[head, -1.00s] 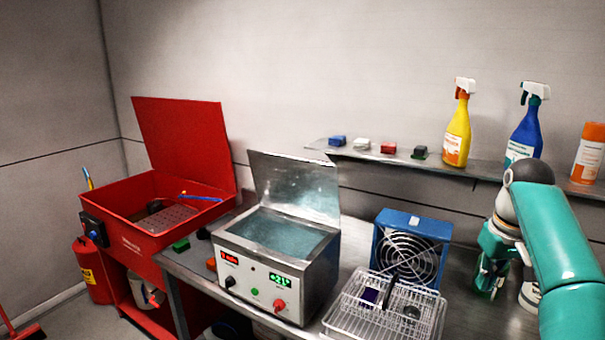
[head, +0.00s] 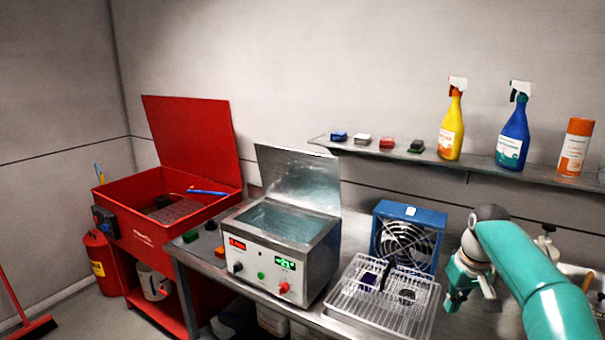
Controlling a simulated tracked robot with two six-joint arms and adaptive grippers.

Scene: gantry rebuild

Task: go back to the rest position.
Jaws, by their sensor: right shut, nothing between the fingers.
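My right arm comes in from the right edge in teal. Its gripper (head: 462,302) points down just right of the wire rack, above the steel bench (head: 478,325). The fingers are shut with nothing between them, and they look apart from the rack. My left gripper does not show.
The wire rack (head: 350,304) holds a few small dark parts, in front of a blue fan (head: 436,217). An open ultrasonic bath (head: 262,262) and an open red parts washer (head: 120,205) stand left.

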